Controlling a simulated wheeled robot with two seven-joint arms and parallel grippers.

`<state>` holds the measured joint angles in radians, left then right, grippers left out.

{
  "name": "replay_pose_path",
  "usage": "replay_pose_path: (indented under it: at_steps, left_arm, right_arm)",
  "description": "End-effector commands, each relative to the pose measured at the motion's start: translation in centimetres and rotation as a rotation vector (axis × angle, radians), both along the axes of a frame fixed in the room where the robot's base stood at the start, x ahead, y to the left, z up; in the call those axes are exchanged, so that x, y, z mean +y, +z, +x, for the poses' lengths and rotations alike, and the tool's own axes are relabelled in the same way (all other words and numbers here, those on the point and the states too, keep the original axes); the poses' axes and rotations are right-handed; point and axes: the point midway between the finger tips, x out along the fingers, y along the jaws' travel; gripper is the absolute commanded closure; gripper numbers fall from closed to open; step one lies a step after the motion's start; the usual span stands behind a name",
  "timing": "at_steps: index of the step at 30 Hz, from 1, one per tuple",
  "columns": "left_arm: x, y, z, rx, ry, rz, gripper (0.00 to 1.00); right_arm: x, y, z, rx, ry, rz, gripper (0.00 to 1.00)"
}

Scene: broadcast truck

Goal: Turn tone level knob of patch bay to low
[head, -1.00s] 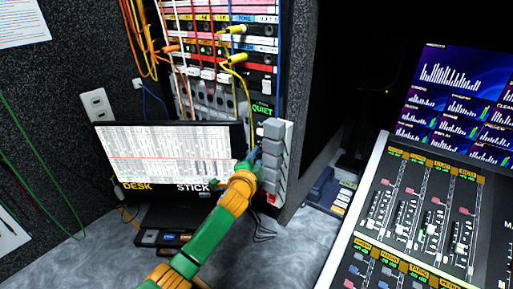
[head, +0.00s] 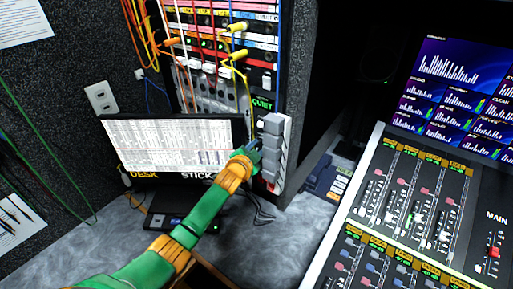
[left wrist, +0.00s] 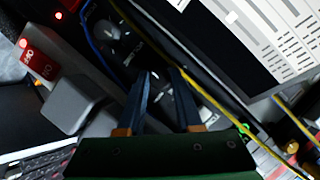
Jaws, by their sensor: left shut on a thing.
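The patch bay (head: 212,45) stands at the top of the head view, with rows of jacks and plugged cables. A green QUIET display (head: 262,104) shows at its lower right. My left gripper (head: 252,147) is below that display, beside a column of grey blocks. In the left wrist view its two blue fingers (left wrist: 166,78) stand a little apart, pointing into the dark panel. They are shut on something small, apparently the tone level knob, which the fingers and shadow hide. Its pointer and setting cannot be read. My right gripper is not in view.
A screen (head: 170,142) stands left of my gripper. The grey block column (head: 274,150) is close on its right and looms in the left wrist view (left wrist: 75,102). Yellow and blue cables hang near the fingers. A mixing console (head: 410,210) fills the right side.

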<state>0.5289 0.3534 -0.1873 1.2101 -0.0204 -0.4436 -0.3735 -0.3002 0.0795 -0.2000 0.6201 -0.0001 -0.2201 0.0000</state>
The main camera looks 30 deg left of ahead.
Motion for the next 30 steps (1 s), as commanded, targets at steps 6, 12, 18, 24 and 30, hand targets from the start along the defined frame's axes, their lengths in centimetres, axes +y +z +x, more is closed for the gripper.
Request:
replay_pose_path:
  at_steps: [6,12,18,24,30]
  left_arm:
    - [0.0,-0.2,0.0,0.003,0.000,-0.003,1.00]
    - [0.0,-0.1,0.0,0.002,0.000,-0.001,0.54]
    - [0.0,0.0,-0.1,0.001,-0.001,0.000,0.54]
    - [-0.3,0.5,-1.7,0.000,-0.002,0.002,0.54]
    - [-0.7,1.2,-4.5,0.001,-0.001,-0.001,0.54]
  right_arm:
    - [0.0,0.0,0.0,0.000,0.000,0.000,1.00]
    - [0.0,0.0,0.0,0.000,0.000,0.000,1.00]
    - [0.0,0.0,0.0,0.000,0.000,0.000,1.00]
    - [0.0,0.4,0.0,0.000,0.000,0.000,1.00]
    - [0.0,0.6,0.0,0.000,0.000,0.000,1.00]
